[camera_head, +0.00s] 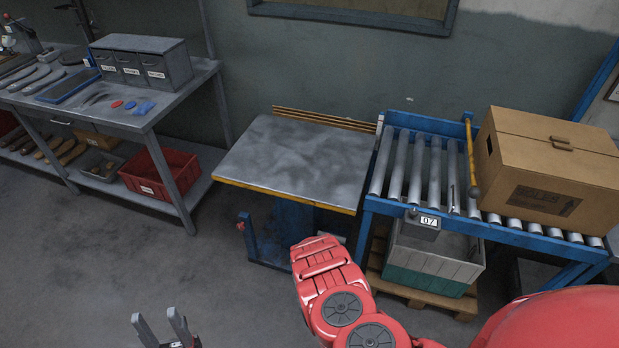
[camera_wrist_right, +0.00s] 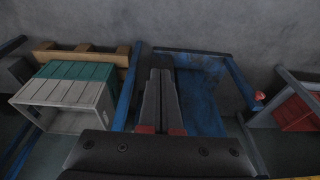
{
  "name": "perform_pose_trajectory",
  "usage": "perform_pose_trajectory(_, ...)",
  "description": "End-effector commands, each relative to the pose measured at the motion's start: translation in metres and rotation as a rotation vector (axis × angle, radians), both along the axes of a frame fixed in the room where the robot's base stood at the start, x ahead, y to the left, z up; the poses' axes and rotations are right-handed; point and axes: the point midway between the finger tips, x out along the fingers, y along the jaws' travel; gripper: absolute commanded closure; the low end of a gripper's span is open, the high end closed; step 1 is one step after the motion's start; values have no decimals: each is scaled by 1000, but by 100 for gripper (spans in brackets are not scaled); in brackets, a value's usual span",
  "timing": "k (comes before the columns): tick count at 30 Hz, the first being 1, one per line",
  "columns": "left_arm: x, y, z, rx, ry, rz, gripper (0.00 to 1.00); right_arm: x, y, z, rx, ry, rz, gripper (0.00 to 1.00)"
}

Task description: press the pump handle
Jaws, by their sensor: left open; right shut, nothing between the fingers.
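A lift table (camera_head: 295,165) with a grey top and yellow front edge stands in the middle of the head view. At its lower left is a blue upright bar (camera_head: 248,238) with a small red end, which may be the pump handle; I cannot tell for sure. In the right wrist view a red knob (camera_wrist_right: 258,97) shows by a blue bar, right of the fingers. My right gripper (camera_wrist_right: 161,75) is shut and empty, over the blue lift base (camera_wrist_right: 200,100), apart from the knob. My red right arm hides it in the head view. My left gripper (camera_head: 155,315) is open and empty above the floor.
A roller conveyor (camera_head: 420,165) with a cardboard box (camera_head: 550,165) stands at right, with a grey-green crate (camera_head: 435,262) on a pallet below. A workbench (camera_head: 140,110) with a red bin (camera_head: 160,174) is at left. The floor between is clear.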

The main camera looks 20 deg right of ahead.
Motion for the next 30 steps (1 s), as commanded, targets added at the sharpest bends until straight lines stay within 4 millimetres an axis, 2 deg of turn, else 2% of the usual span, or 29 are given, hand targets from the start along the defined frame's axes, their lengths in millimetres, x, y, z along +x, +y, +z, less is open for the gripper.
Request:
perform_pose_trajectory(4,0,0,-20,0,0,0,50,21,-14,-14,-21,-29,-3,100)
perform_pose_trajectory(9,0,0,-52,0,0,0,50,65,-41,-22,-69,-101,-2,100)
perform_pose_trajectory(12,0,0,-70,0,0,0,50,89,-56,-20,-102,-146,-2,100)
perform_pose_trajectory(18,0,0,-105,0,0,0,50,125,-80,-9,-175,-230,2,100)
perform_pose_trajectory(23,0,0,-127,0,0,0,50,142,-92,5,-223,-290,2,100)
perform_pose_trajectory(30,0,0,-167,0,0,0,50,153,-100,27,-300,-387,6,100)
